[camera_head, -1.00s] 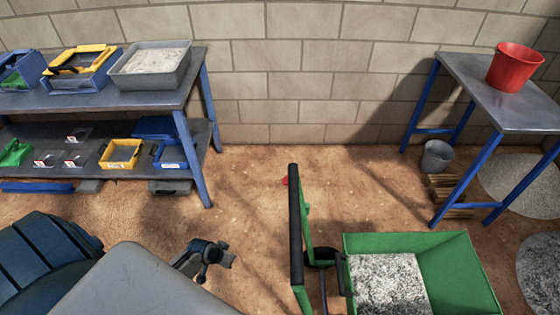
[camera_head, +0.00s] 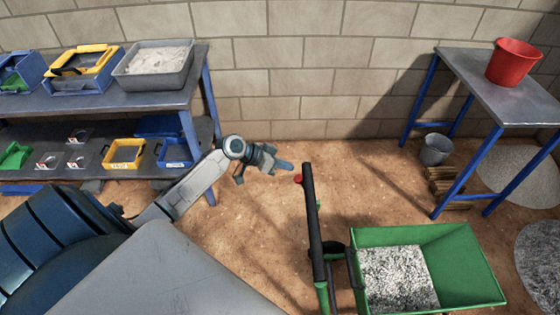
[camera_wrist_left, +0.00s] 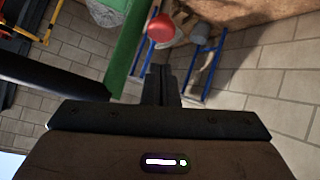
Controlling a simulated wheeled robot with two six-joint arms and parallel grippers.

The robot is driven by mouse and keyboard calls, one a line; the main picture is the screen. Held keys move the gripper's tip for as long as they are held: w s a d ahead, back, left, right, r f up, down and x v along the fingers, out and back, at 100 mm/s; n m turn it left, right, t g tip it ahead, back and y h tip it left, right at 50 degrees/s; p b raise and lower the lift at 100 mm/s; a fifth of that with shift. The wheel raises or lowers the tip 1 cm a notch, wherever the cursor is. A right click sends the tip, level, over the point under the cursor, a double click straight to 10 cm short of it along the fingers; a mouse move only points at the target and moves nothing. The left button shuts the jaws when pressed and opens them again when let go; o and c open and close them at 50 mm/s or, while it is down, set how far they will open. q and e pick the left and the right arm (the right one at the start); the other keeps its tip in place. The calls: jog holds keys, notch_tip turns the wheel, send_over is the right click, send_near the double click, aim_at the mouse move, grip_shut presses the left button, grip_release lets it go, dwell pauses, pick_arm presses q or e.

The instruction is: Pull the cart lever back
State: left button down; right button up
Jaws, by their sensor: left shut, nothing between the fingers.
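The green cart (camera_head: 475,262) holds grey gravel and stands at the lower right of the head view. Its black handle bar (camera_head: 312,225) rises to the left of the tray. A small red knob (camera_head: 298,179), seemingly the lever's top, shows just left of the bar's upper end; the lever's shaft is mostly hidden. My left gripper (camera_head: 288,166) is shut and empty, just left of and above the knob, seemingly apart from it. In the left wrist view, the shut fingers (camera_wrist_left: 161,85) point toward a red rounded thing (camera_wrist_left: 160,27), probably the knob. My right gripper is not in view.
A blue-legged bench (camera_head: 160,98) with trays and boxes stands at the left. Another table (camera_head: 490,85) with a red bucket (camera_head: 515,64) stands at the right, near a grey bucket (camera_head: 436,150). Bare floor (camera_head: 250,225) lies left of the cart.

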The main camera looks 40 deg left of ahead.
aim_at(299, 175)
pick_arm(q)
jog(key=p+x, duration=0.1)
jog(key=x, duration=0.5)
jog(key=s+a+b, duration=0.1)
jog(key=s+a+f+b, duration=0.1)
jog(key=b, duration=0.1)
jog(key=s+a+f+b, duration=0.1)
jog(key=b, duration=0.1)
jog(key=shift+a+f, duration=0.25)
jog(key=shift+a, duration=0.05)
dwell(0.4)
